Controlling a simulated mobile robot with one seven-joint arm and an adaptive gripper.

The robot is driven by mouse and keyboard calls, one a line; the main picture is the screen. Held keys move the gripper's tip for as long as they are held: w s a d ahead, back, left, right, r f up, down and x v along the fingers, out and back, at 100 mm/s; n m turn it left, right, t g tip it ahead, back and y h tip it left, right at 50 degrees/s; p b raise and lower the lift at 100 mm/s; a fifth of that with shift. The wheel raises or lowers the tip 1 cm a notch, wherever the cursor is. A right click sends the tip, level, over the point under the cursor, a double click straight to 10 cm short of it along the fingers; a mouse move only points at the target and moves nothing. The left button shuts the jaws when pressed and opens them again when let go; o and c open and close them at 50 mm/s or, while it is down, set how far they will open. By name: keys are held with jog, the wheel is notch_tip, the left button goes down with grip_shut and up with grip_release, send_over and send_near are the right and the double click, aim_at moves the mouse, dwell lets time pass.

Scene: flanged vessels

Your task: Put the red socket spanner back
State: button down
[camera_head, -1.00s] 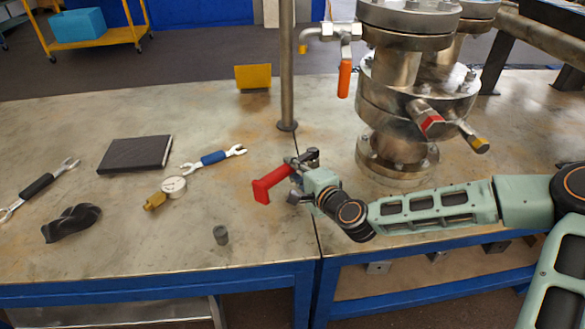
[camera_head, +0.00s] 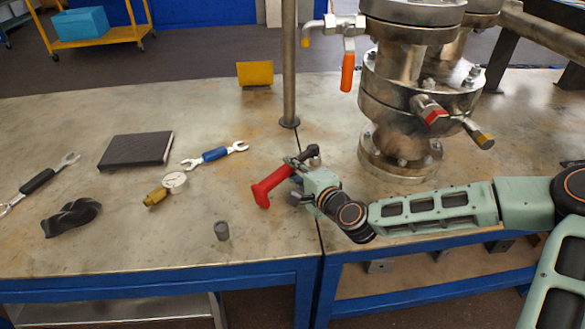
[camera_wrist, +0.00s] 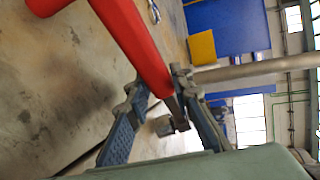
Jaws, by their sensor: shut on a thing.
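The red socket spanner (camera_head: 270,184) is held in my gripper (camera_head: 299,172), left of the flanged vessel. Its red handle points down and to the left, and its dark socket end shows on the far side of the fingers. In the wrist view the red spanner (camera_wrist: 137,42) runs from the upper left down between the fingers of my gripper (camera_wrist: 165,105), which are shut on it. The spanner appears to be above the table; its exact height cannot be told.
The steel flanged vessel (camera_head: 408,100) with orange-handled valve (camera_head: 347,72) stands to the right. A vertical post (camera_head: 289,70) rises behind my gripper.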

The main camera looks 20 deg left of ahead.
jog(key=shift+w+d+f, duration=0.4)
jog(key=shift+d+f, duration=0.1)
jog(key=shift+f, duration=0.15)
jog(key=c, duration=1.6)
grip_release()
jog(key=shift+w+f, duration=0.1)
jog(key=shift+w, duration=0.05)
jog(key=shift+s, duration=0.2)
jog(key=shift+s+d, duration=0.15)
jog(key=shift+s, duration=0.05)
jog(key=v, duration=1.1)
jog(key=shift+d+r, duration=0.1)
jog(key=shift+r, duration=0.25)
